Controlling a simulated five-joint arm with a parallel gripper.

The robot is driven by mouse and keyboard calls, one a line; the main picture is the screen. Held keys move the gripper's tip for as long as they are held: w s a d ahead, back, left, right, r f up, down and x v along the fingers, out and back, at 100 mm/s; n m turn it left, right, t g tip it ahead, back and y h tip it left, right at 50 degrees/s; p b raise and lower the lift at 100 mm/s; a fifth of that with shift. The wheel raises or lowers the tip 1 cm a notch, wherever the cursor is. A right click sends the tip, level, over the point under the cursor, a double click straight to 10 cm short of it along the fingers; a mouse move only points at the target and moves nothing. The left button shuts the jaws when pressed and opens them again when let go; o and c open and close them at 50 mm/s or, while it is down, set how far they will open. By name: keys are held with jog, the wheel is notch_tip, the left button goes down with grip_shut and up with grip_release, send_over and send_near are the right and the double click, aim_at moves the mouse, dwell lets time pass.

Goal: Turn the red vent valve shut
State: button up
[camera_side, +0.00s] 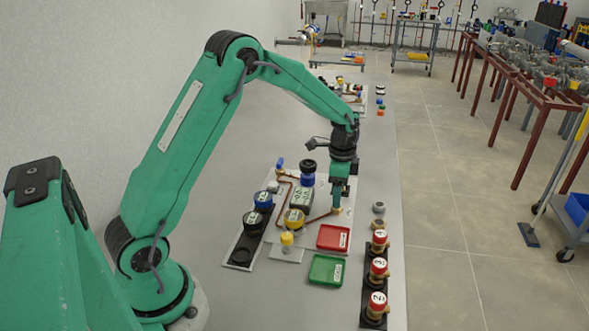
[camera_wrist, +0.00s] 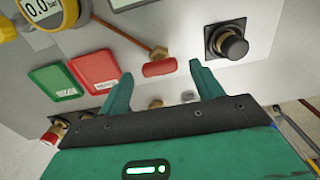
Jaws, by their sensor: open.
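The red vent valve handle (camera_wrist: 160,67) shows in the wrist view as a short rounded red bar, lying crosswise beside a brass fitting (camera_wrist: 159,52) at the end of a copper pipe. My gripper (camera_wrist: 161,70) is open, with one green finger on each side of the handle and a visible gap to each end. I cannot tell how far the fingertips are above the panel. In the side view my gripper (camera_side: 343,204) points down over the right part of the grey panel (camera_side: 318,190). There the red handle is hidden behind the fingers.
A black knob (camera_wrist: 233,45) stands right of the handle. A red tray (camera_wrist: 93,68) and green tray (camera_wrist: 53,82) lie to the left. A yellow-rimmed gauge (camera_side: 294,219) stands close by. Several numbered red-topped valves (camera_side: 378,267) line the table's right edge.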

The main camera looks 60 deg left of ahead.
notch_tip(320, 180, up, 7)
jog(key=shift+f, duration=0.2)
dwell(0.5)
jog(key=s+d+r+n+t, duration=0.3)
jog(key=s+d+r+n, duration=0.15)
jog(key=s+r, duration=0.75)
jog(key=s+d+n+t, duration=0.2)
jog(key=s+d+n, duration=0.1)
jog(key=s, duration=1.2)
jog(key=shift+d+r+n+t, duration=0.15)
jog(key=shift+r+n+t, duration=0.2)
jog(key=shift+n, duration=0.5)
jog(key=shift+r, duration=0.1)
